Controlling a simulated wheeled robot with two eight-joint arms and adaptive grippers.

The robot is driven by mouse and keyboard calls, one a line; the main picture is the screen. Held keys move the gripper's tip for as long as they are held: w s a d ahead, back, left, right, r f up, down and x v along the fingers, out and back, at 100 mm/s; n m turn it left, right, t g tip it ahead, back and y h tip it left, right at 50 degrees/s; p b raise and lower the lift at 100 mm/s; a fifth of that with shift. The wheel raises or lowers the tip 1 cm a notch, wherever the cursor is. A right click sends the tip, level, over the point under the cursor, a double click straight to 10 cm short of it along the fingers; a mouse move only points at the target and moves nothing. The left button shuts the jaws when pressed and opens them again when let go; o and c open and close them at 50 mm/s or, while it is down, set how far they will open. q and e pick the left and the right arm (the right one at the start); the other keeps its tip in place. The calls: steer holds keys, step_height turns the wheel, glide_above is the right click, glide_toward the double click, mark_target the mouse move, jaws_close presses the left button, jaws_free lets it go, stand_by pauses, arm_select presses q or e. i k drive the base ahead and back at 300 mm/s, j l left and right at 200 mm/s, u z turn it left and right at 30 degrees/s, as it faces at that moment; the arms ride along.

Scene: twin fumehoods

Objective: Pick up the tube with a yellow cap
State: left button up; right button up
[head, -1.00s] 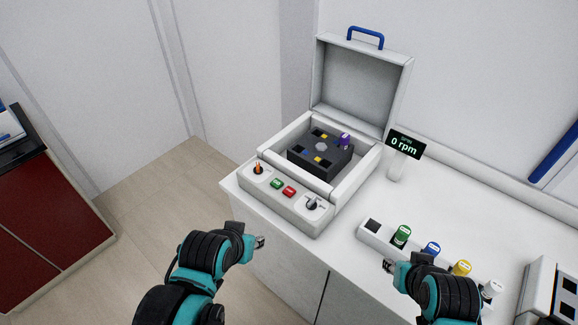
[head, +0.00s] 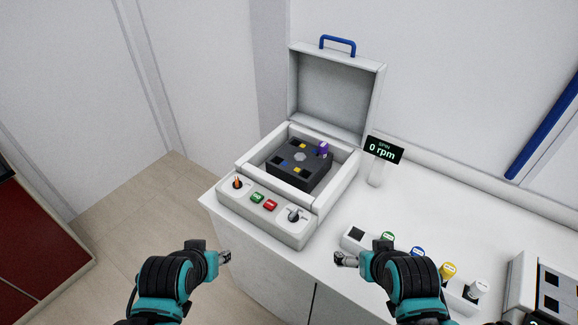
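The tube with a yellow cap (head: 448,270) stands upright in a white rack (head: 353,237) on the white bench, between the blue-capped tube (head: 417,252) and the white-capped tube (head: 478,288). My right gripper (head: 340,260) is in front of the rack's left end, apart from the yellow-capped tube, with its arm hiding part of the rack. My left gripper (head: 227,256) is off the bench's front edge, over the floor side. Both grippers look empty. Their fingers are small and seen from behind, so their opening is unclear.
An open centrifuge (head: 270,218) with a raised lid (head: 335,95) holds a purple-capped tube (head: 323,149) in its rotor. A display (head: 384,150) reads 0 rpm. A green-capped tube (head: 388,238) is in the rack. A white block with dark squares (head: 545,290) stands at right.

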mark_target(448, 270)
steer(key=k, duration=0.3)
steer(key=i+z, duration=0.25)
steer(key=z, duration=1.4)
